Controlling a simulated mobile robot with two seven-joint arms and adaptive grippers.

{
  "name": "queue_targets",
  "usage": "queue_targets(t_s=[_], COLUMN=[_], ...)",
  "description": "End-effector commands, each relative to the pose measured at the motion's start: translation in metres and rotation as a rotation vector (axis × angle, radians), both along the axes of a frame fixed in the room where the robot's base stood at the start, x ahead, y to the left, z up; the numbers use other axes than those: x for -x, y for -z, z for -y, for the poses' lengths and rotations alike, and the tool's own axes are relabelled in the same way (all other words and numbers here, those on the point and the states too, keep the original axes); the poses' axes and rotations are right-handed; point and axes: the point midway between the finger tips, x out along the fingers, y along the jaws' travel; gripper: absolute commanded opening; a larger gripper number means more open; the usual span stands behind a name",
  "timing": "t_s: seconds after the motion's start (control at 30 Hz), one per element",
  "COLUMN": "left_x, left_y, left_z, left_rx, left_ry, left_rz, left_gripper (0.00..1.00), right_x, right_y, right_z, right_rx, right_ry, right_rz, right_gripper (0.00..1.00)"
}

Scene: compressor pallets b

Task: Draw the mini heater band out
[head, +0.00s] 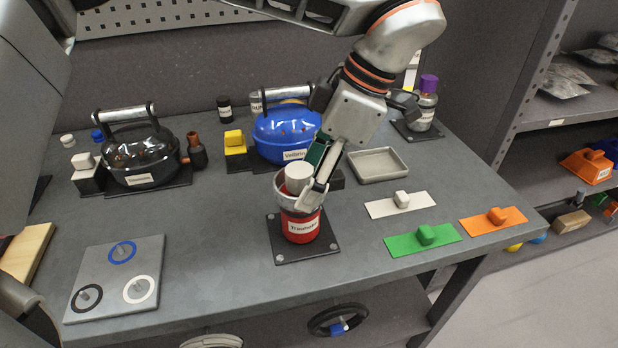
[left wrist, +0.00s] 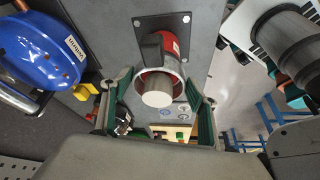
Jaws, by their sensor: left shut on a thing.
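A red cylinder (head: 300,226) with a white label stands upright on a dark square plate (head: 267,242). A grey metal ring, which I take for the mini heater band (head: 283,197), sits around its top, and a pale round core (head: 299,173) stands up inside the ring. The ring (left wrist: 141,88) and core (left wrist: 158,93) also show in the left wrist view. My left gripper (head: 303,196) reaches down from above and is shut on the ring, with green-padded fingers (left wrist: 160,88) on either side. The ring still surrounds the core. My right gripper is not in view.
A blue lidded pot (head: 285,130) and a black one (head: 140,155) stand behind. A grey tray (head: 378,165) lies to the right, near white (head: 385,207), green (head: 410,244) and orange (head: 480,222) plates. A grey board with rings (head: 115,278) lies front left. The table between is clear.

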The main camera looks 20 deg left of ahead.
Motion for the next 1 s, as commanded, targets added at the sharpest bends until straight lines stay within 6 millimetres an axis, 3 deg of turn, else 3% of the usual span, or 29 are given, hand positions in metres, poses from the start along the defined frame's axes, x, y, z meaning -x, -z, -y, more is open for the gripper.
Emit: queue_targets(t_s=[0.57, 1.0], left_x=[0.000, 0.000], left_y=[-0.029, -0.049], left_z=[0.000, 0.000], left_rx=[0.000, 0.000], left_ry=[-0.001, -0.001], left_rz=[0.003, 0.004], left_gripper=[0.33, 0.33], right_x=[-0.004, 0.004], right_y=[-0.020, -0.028], right_z=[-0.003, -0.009], right_rx=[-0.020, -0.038], right_ry=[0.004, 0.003], right_rz=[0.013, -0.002], right_gripper=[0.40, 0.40])
